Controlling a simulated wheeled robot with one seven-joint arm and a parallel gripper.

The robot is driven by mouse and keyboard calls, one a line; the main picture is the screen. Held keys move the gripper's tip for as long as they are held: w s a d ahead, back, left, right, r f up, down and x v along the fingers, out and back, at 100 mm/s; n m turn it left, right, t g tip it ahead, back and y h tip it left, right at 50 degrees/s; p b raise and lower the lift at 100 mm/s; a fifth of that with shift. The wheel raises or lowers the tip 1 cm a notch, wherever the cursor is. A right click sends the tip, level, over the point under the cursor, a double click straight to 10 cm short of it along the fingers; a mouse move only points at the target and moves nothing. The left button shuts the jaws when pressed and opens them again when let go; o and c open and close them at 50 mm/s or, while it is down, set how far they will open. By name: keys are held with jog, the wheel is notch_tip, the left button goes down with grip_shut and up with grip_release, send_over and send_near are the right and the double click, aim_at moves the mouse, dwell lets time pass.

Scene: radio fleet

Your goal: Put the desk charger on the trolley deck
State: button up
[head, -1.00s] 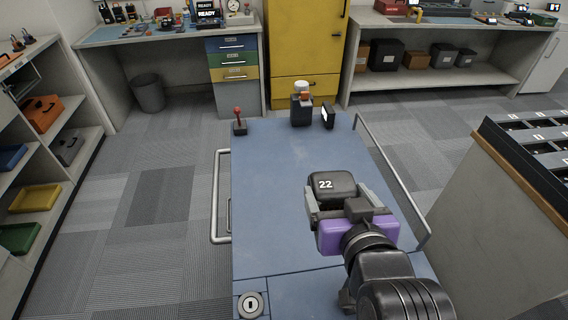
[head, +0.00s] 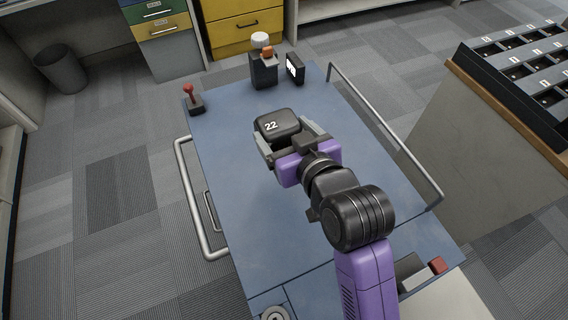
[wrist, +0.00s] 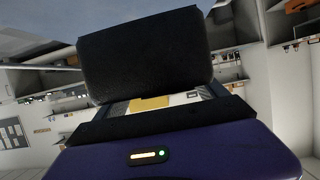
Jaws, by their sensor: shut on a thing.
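The desk charger (head: 277,123) is a dark, rounded block marked 22. My gripper (head: 291,141) is shut on it, with a grey finger on each side. In the head view the charger appears over the middle of the blue trolley deck (head: 240,190). I cannot tell whether it touches the deck or hangs just above it. In the wrist view the charger (wrist: 145,55) fills the upper middle as a dark block and hides what lies behind it.
At the deck's far end stand a black device with a white and orange top (head: 263,70), a small dark box (head: 295,68) and a red-knobbed lever (head: 193,98). Rails (head: 385,130) flank the deck. A slotted rack (head: 520,70) stands at right. The left part of the deck is clear.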

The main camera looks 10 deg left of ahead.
notch_tip(320, 180, down, 13)
jog(key=shift+f+b, duration=0.1)
jog(key=shift+b, duration=0.2)
jog(key=shift+f, duration=0.1)
jog(key=o, duration=1.6)
jog(key=shift+o, duration=0.2)
jog(key=v, duration=1.2)
jog(key=shift+s, duration=0.1)
